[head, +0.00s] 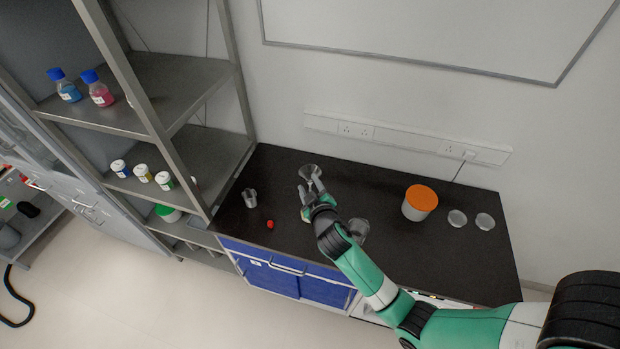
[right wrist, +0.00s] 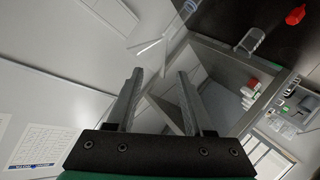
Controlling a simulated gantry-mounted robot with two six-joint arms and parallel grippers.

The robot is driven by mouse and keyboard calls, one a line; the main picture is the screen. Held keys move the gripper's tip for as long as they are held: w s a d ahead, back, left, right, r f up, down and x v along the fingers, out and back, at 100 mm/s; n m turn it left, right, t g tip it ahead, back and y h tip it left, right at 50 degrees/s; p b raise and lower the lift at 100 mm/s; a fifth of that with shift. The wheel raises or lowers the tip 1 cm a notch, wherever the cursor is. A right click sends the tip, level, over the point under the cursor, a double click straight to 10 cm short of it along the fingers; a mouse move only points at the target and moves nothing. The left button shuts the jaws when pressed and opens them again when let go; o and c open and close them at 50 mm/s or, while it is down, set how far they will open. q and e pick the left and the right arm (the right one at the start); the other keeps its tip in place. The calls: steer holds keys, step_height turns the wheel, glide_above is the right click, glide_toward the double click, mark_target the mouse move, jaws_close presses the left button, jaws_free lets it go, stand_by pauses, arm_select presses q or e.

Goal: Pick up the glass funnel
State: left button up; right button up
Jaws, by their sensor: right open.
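The clear glass funnel (head: 311,172) appears on the dark benchtop (head: 285,164), its wide mouth just beyond my right gripper's fingertips in the head view. In the right wrist view a transparent piece with a pale rim, which looks like the funnel (right wrist: 188,10), shows faintly at the top, beyond the fingers. My right gripper (head: 308,193) is open, with nothing between its two parallel fingers (right wrist: 160,73). In the head view the fingers cover the funnel's lower part, so I cannot tell whether they touch it. My left gripper is out of view.
A small glass beaker (head: 250,198) and a red object (head: 270,224) lie left of the gripper. Another glass vessel (head: 358,230) stands beside my right forearm. A metal shelf (head: 180,85) borders the bench.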

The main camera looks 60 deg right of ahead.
mark_target(305, 177)
steer(key=b+x, duration=0.1)
steer(key=x, duration=0.4)
jaws_close()
stand_by(0.3)
